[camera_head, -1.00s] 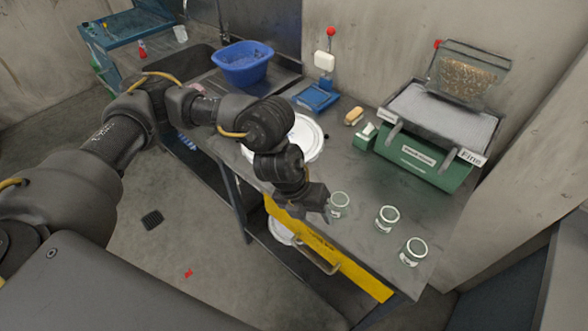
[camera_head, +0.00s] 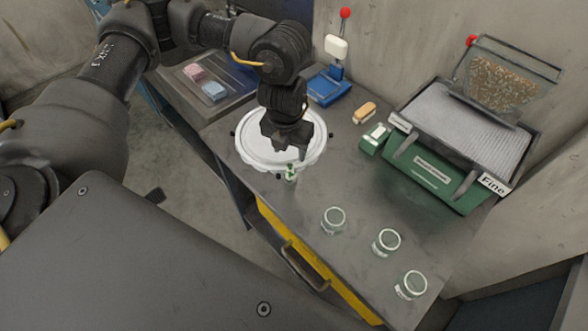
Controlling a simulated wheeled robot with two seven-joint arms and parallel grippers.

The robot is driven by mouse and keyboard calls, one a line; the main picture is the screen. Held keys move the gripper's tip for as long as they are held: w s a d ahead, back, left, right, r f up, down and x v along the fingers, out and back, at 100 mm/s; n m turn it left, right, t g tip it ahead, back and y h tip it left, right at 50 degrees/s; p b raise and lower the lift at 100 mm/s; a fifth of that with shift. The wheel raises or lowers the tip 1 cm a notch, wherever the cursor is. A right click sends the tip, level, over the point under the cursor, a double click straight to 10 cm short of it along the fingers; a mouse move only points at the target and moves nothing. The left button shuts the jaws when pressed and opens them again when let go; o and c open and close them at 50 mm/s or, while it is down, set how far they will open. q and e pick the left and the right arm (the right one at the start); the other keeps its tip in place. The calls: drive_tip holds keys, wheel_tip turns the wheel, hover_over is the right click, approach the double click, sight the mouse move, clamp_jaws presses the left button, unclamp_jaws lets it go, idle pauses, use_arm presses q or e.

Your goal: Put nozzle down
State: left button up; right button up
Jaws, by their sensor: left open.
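A small green and white piece (camera_head: 290,172), perhaps the nozzle, shows at the front edge of a white round lid or pail (camera_head: 250,150). It looks upright, but I cannot tell whether it rests on the table or is fixed to the pail. My left gripper (camera_head: 287,148) is open over the white lid, pointing down, just behind and above the small green piece. I see nothing held in it, though the fingers are dark and partly hide the lid. My right gripper is out of view.
Several glass jars, such as one nearest the pail (camera_head: 333,220), stand along the front of the grey bench (camera_head: 300,205). A green milling machine (camera_head: 430,175) stands at right. A blue stand (camera_head: 328,87) and a wooden-backed brush (camera_head: 365,112) lie behind.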

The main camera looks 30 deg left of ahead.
sight(290, 166)
use_arm(q)
drive_tip(key=f, duration=0.3)
drive_tip(key=f+p, duration=0.1)
drive_tip(key=f, duration=0.1)
drive_tip(key=shift+w+a, duration=0.25)
drive_tip(key=shift+a, duration=0.05)
drive_tip(key=shift+f, duration=0.1)
drive_tip(key=shift+d, duration=0.1)
drive_tip(key=f+p, duration=0.2)
drive_tip(key=f, duration=0.2)
drive_tip(key=shift+w+f+p, duration=0.2)
drive_tip(key=shift+w+p, duration=0.2)
drive_tip(key=shift+w+f, duration=0.1)
drive_tip(key=shift+f, duration=0.25)
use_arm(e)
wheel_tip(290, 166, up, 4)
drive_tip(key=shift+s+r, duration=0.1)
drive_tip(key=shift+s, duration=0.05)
use_arm(q)
drive_tip(key=shift+c, duration=0.4)
